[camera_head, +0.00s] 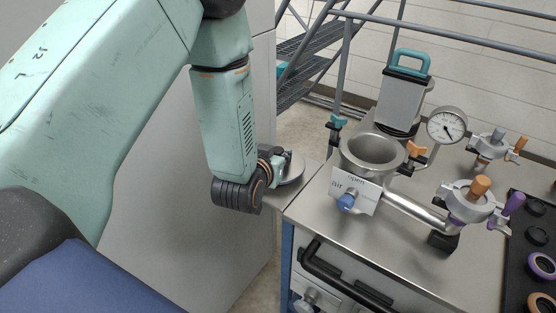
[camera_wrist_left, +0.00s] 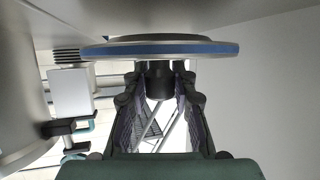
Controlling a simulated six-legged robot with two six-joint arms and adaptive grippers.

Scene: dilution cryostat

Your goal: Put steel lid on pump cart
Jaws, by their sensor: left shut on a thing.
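The steel lid (camera_head: 291,169) is a round, shiny disc left of the pump cart's top (camera_head: 358,240). My left gripper (camera_head: 277,164) is at the lid, mostly hidden behind my own wrist in the head view. In the left wrist view the lid shows as a thin disc with a blue edge (camera_wrist_left: 160,49). There, my left gripper's fingers (camera_wrist_left: 160,95) are on both sides of a dark knob (camera_wrist_left: 160,82) at the lid's middle, shut on it. My right gripper is in neither view.
On the cart stand an open steel vessel (camera_head: 372,157), a pressure gauge (camera_head: 447,126), a sign with a blue knob (camera_head: 353,194) and clamped valves (camera_head: 470,202). A grey shelf-like surface lies under the lid; I cannot tell if they touch. The cart's front-middle top is clear.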

